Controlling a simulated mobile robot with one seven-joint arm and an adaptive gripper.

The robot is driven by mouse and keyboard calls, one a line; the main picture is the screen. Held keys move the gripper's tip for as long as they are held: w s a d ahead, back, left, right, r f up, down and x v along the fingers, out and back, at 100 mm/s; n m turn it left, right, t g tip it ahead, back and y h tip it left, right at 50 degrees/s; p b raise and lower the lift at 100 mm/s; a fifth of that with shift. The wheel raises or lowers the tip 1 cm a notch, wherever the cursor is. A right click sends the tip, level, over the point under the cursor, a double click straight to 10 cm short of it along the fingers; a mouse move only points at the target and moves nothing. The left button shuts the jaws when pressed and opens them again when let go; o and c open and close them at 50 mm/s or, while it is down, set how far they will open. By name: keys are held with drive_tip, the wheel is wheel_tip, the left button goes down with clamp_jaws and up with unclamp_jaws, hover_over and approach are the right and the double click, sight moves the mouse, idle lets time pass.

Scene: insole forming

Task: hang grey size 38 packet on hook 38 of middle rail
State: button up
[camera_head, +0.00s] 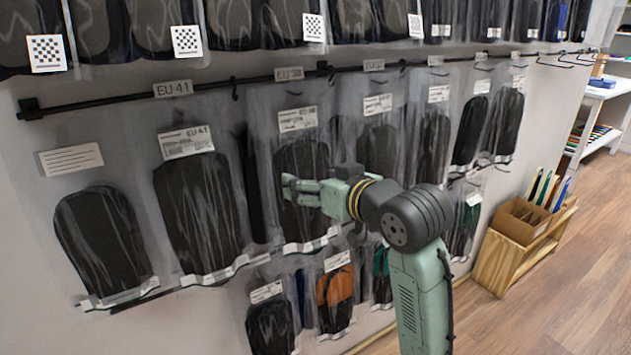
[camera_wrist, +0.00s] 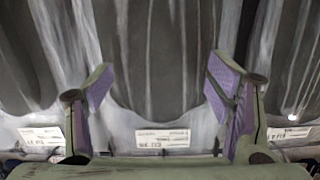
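My gripper (camera_head: 290,189) is in front of a clear packet (camera_head: 298,160) with a dark insole, which hangs below the EU 38 tag (camera_head: 289,74) on the middle rail (camera_head: 215,84). In the wrist view my gripper (camera_wrist: 160,82) has its two purple-padded fingers spread wide. A dark packet (camera_wrist: 160,60) with a white bottom label (camera_wrist: 162,138) fills the gap behind them. I cannot tell whether the fingers touch it. My gripper and arm hide part of this packet. Its printed size is too small to read, and no packet is clearly in my grasp.
A packet marked EU 41 (camera_head: 198,205) and another dark packet (camera_head: 104,240) hang to the left. More packets hang on the upper row and below, one with an orange insole (camera_head: 335,288). A wooden crate (camera_head: 500,258) stands on the floor at right, with a white shelf (camera_head: 605,90) behind.

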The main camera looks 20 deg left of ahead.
drive_tip(key=o, duration=0.3)
